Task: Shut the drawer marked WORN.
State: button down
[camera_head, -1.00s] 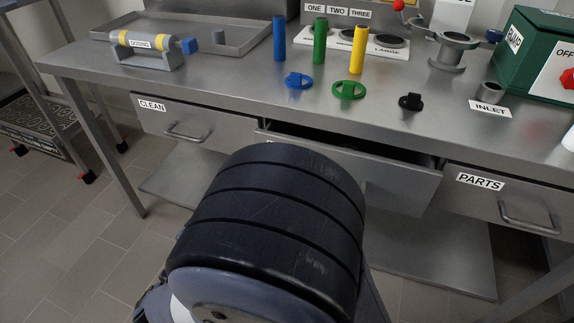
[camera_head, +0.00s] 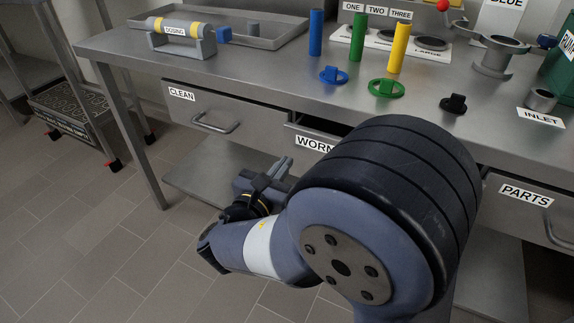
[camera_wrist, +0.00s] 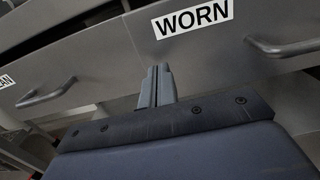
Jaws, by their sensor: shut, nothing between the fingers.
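The drawer marked WORN (camera_head: 300,140) stands partly open below the bench top, between the CLEAN and PARTS drawers. My arm hides most of its front in the head view. In the wrist view its front (camera_wrist: 215,50) shows the WORN label and a bar handle (camera_wrist: 285,48) at the right. My gripper (camera_wrist: 157,72) is shut and empty, its fingertips in front of the drawer face just below and left of the label. I cannot tell whether they touch it. In the head view my gripper (camera_head: 283,166) is below the label, low beside the drawer.
The CLEAN drawer (camera_head: 225,118) is shut at left, and the PARTS drawer (camera_head: 515,203) is at right. The steel bench top (camera_head: 290,85) holds coloured posts, rings and fittings. A lower shelf (camera_head: 205,185) lies beneath.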

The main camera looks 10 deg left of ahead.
aim_at(293, 151)
jog(key=shift+x, duration=1.05)
jog(key=shift+w, duration=0.1)
jog(key=p+x, duration=0.1)
jog(key=x, duration=0.3)
jog(key=shift+w+d, duration=0.1)
jog(key=shift+w, duration=0.1)
jog(key=shift+r, duration=0.1)
